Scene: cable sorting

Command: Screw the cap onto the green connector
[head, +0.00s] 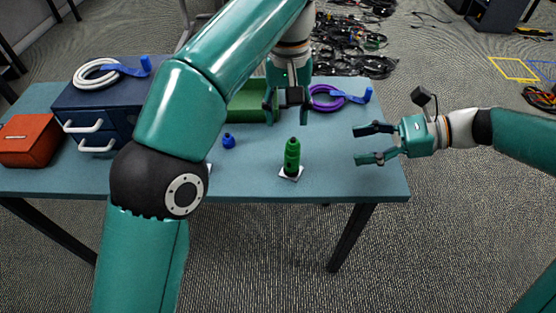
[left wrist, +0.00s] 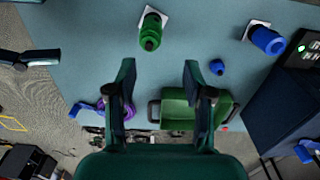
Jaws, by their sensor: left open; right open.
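The green connector (head: 292,163) stands upright on a small white square near the table's front edge; it also shows in the left wrist view (left wrist: 149,27). A narrower green piece that looks like the cap (head: 293,145) sits on its top; I cannot tell how tightly. My left gripper (head: 288,108) is open and empty, behind and above the connector. In the left wrist view its fingers (left wrist: 160,72) point toward the connector, apart from it. My right gripper (head: 361,145) is open and empty, to the right of the connector, its fingers pointing left.
A small blue cap (head: 229,142) lies left of the connector. A blue connector (left wrist: 267,40) is hidden by my left arm in the head view. A green bin (head: 248,103), purple cable (head: 325,103), blue drawer cabinet (head: 104,102) and red box (head: 28,147) stand around.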

